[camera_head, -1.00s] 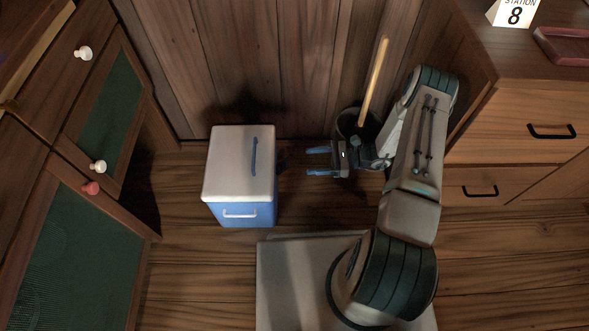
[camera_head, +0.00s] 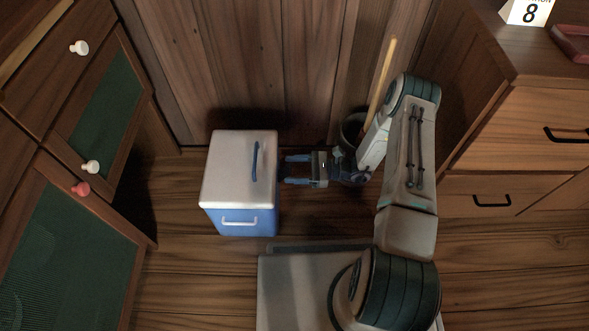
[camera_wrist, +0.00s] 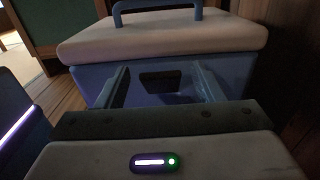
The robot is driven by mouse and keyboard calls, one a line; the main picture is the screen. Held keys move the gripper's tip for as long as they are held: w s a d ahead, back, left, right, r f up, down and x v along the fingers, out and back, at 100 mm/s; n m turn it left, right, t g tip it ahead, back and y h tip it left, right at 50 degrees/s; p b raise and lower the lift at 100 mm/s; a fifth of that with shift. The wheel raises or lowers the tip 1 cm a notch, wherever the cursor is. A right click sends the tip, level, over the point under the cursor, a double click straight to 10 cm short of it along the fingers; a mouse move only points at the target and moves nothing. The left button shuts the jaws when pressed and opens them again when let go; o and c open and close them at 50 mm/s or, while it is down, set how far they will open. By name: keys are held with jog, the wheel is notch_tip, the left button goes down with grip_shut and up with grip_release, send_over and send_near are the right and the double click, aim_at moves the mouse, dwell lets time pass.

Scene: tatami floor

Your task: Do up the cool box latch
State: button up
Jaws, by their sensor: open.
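The cool box (camera_head: 238,182) stands on the wooden floor, with a blue body and a white lid (camera_head: 228,165) that lies closed on top. A blue handle (camera_head: 255,160) is on the lid. My gripper (camera_head: 286,169) is open and empty at the box's right side, its blue fingers pointing at that side. In the wrist view, my open fingers (camera_wrist: 160,90) frame a dark latch (camera_wrist: 160,81) on the blue wall just below the lid rim. Whether the latch is fastened is hard to tell. In the head view the latch is hidden.
A bucket (camera_head: 351,128) with a wooden stick (camera_head: 382,86) stands behind my arm, near the plank wall. A cabinet with green panels (camera_head: 100,110) is on the left. A drawer unit (camera_head: 520,135) is on the right.

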jog(key=c, duration=1)
jog(key=h+p, duration=0.1)
jog(key=p, duration=0.1)
jog(key=a+r+h+p, duration=0.1)
jog(key=p, duration=0.1)
jog(key=shift+r+h+p, duration=0.25)
jog(key=shift+h+p, duration=0.05)
jog(key=shift+a+f+h, duration=0.1)
jog(key=shift+h, duration=0.2)
jog(key=shift+w, duration=0.1)
jog(key=o, duration=1)
jog(key=shift+f, duration=0.1)
